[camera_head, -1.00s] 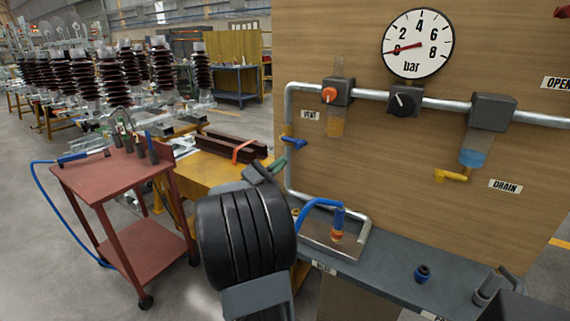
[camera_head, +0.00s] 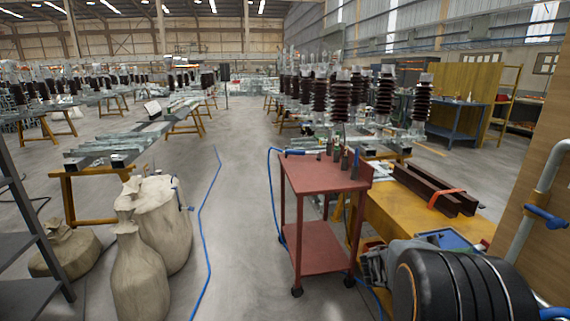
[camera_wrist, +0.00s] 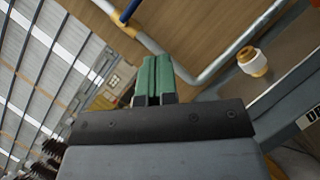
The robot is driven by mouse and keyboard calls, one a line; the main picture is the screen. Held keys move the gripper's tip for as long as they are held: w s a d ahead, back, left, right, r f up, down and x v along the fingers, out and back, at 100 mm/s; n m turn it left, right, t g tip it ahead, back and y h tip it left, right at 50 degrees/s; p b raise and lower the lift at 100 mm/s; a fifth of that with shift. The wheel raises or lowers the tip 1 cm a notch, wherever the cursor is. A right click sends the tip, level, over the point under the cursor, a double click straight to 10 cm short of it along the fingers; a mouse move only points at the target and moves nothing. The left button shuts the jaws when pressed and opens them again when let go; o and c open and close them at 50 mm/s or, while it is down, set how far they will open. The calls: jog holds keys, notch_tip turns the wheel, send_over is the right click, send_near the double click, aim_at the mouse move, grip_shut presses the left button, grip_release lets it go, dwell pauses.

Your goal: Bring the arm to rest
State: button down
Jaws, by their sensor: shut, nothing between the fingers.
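My gripper (camera_wrist: 152,80) shows in the wrist view, its two green fingers pressed together with nothing between them. It is in the air in front of the wooden panel (camera_wrist: 215,25) with its grey pipe (camera_wrist: 165,55). In the head view, my arm's black ribbed part fills the lower right corner, and I cannot make out the fingers there.
A red cart (camera_head: 322,177) and a yellow table (camera_head: 395,222) with brown beams stand left of and beyond my arm. A blue valve handle (camera_head: 545,216) sits close by at the panel. A white and yellow fitting (camera_wrist: 253,63) stands on the bench. Sacks (camera_head: 168,225) stand at left; open floor lies between.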

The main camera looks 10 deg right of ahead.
jog(key=a+r+m+t+y+p, duration=0.1)
jog(key=a+m+t+y+p, duration=0.1)
jog(key=a+t+y+p, duration=0.4)
jog(key=s+a+r+m+t+y+p, duration=0.1)
jog(key=a+t+y+p, duration=0.5)
jog(key=a+y, duration=0.8)
jog(key=a+m+p, duration=0.1)
jog(key=a, duration=0.7)
jog(key=shift+a+r+t+p, duration=0.15)
jog(key=shift+a+t+p, duration=0.05)
jog(key=shift+t+p, duration=0.1)
